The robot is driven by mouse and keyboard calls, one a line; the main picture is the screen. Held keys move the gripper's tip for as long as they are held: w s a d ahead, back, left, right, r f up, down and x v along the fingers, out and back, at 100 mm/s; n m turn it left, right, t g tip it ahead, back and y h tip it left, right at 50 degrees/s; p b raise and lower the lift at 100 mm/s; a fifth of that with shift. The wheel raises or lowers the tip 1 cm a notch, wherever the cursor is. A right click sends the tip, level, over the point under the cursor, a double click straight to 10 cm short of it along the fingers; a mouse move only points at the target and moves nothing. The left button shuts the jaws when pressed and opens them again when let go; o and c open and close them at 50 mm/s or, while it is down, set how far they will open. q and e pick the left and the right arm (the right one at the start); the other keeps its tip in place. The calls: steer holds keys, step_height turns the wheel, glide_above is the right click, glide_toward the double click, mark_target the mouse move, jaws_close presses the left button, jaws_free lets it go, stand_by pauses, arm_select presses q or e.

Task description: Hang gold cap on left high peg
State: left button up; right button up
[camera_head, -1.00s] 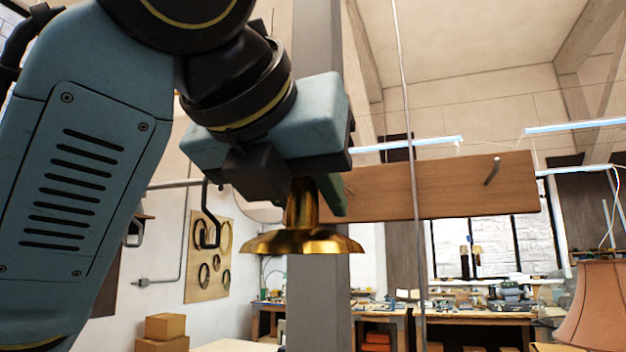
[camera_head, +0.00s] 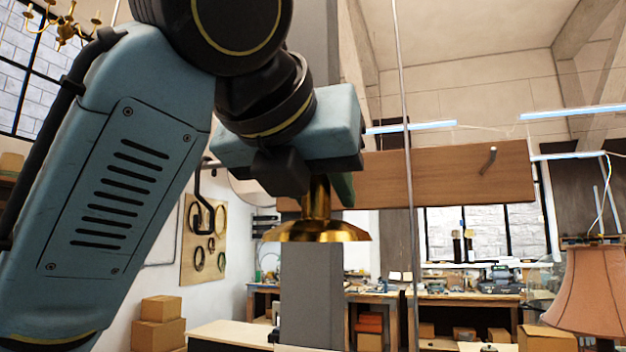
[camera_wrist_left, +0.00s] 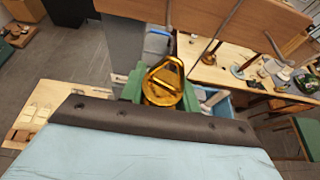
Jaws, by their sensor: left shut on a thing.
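The gold cap (camera_head: 316,232) hangs upright below my left gripper (camera_head: 318,188), its wide rim downward. My left gripper is shut on its narrow neck. In the left wrist view the gold cap (camera_wrist_left: 163,82) shows its loop-shaped top between the green fingers (camera_wrist_left: 160,88). A wooden board (camera_head: 440,178) on a grey post stands behind the gripper. One metal peg (camera_head: 488,160) sticks out near the board's right end. The board's left part is hidden behind my left arm and gripper, and no left peg shows in the head view. My right gripper is not in view.
A thin vertical rod (camera_head: 409,200) crosses in front of the board. A pinkish lampshade (camera_head: 592,290) stands at the lower right. Workbenches with clutter and cardboard boxes (camera_head: 160,322) are farther back. The air below the cap is clear.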

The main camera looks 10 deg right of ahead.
arm_select(q)
steer(key=w+d+p, duration=0.4)
steer(key=w, duration=0.2)
steer(key=shift+w+d, duration=0.15)
steer(key=shift+w, duration=0.05)
stand_by(0.9)
steer(key=shift+f, duration=0.15)
steer(key=shift+p, duration=0.3)
steer(key=shift+s, duration=0.1)
stand_by(0.4)
steer(key=shift+f, duration=0.7)
steer(key=o, duration=1.1)
